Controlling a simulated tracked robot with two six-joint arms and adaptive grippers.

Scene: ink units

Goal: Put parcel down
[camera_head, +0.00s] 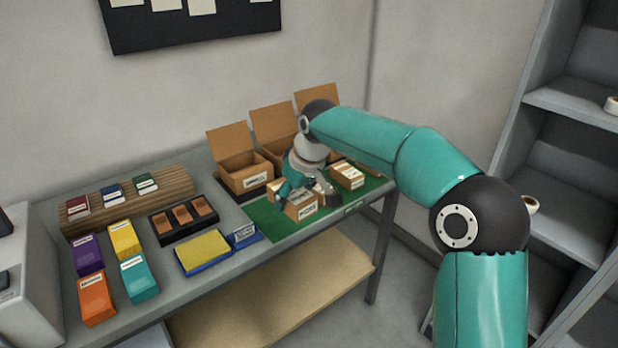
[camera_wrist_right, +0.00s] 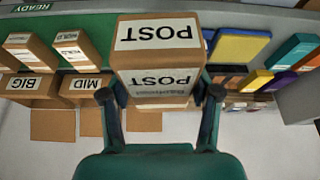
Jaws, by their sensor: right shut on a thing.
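My right gripper (camera_head: 309,190) is shut on a brown parcel (camera_head: 302,212) with white POST labels, over the green mat (camera_head: 270,228). In the right wrist view the parcel (camera_wrist_right: 155,52) sits between the two fingers of the gripper (camera_wrist_right: 161,93), with POST on two faces. I cannot tell whether its underside touches the mat. The gripper and arm hide part of the parcel and the mat in the head view. The mat's edge bears a READY label in the wrist view. My left gripper is not in view.
Two HOLD parcels (camera_wrist_right: 28,50) stand beside the held one. Open cartons (camera_head: 243,176) line the back, with BIG (camera_wrist_right: 32,84) and MID (camera_wrist_right: 85,84) labels. A yellow pad (camera_head: 204,252) and coloured boxes (camera_head: 139,278) lie left. The mat's front-left part is clear.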

